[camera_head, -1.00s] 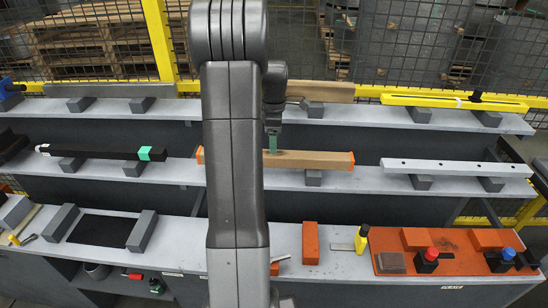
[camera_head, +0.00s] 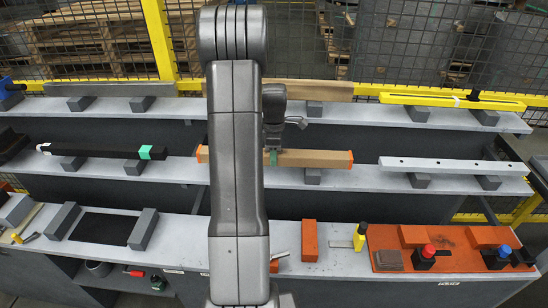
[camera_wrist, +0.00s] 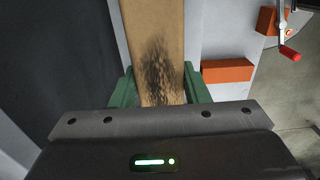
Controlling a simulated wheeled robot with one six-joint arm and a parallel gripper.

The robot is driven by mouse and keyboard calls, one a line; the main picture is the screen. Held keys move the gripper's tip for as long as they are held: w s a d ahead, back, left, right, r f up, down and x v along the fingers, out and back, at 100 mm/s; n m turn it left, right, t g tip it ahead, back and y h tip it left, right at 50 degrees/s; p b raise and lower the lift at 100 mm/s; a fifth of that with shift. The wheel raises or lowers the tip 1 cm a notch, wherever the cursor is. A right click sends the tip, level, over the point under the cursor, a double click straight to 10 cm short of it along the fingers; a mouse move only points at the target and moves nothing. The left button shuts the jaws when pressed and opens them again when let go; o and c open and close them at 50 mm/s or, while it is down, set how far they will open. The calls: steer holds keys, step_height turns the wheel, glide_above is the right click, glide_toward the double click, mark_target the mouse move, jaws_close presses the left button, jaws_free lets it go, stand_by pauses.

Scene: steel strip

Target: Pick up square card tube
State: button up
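The square card tube (camera_head: 318,158) is long and tan with orange end caps. It lies level along the middle shelf.
A black tube with a green band (camera_head: 110,152) and a pale bar with holes (camera_head: 455,166) lie on the same shelf, left and right. Orange blocks (camera_head: 309,240) and an orange mat (camera_head: 385,240) are on the lower shelf. A yellow-framed mesh fence stands behind.

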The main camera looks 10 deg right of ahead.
steer(key=c, duration=0.6)
step_height(320, 180, up, 10)
steer(key=shift+r+b, duration=0.1)
steer(key=shift+b, duration=0.55)
